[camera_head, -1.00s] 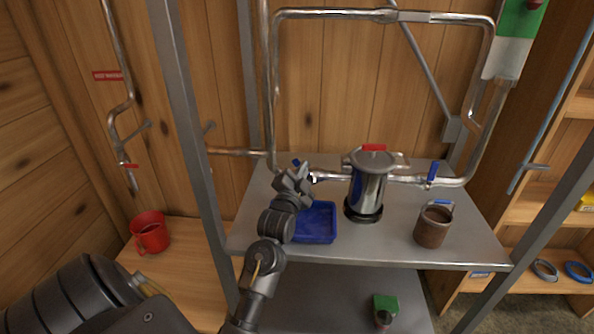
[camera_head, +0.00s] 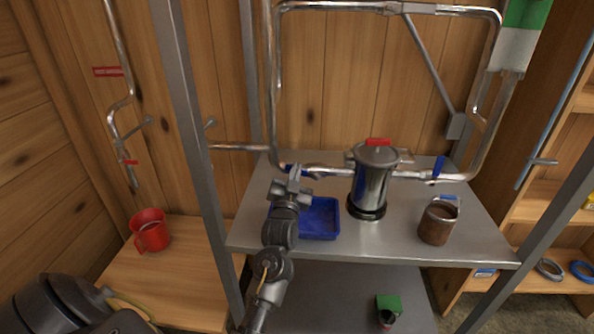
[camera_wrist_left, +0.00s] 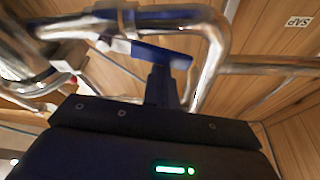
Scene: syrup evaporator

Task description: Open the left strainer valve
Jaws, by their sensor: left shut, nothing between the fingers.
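The strainer (camera_head: 371,185), a steel pot with a lid and a red tag, stands on the steel shelf. The left valve's blue handle (camera_head: 287,167) shows on the pipe left of the strainer, partly hidden by my left gripper (camera_head: 294,172). In the left wrist view the blue handle (camera_wrist_left: 160,53) lies roughly along the pipe, just beyond the gripper's dark fingers (camera_wrist_left: 162,86). The fingers are shut with nothing between them and appear to be at or very near the handle; contact is unclear. My right gripper is out of view.
The other blue valve handle (camera_head: 438,168) stands upright right of the strainer. A blue tray (camera_head: 320,234) lies under my gripper. A red mug (camera_head: 150,232) is on the wooden bench. Posts and pipes frame the shelf.

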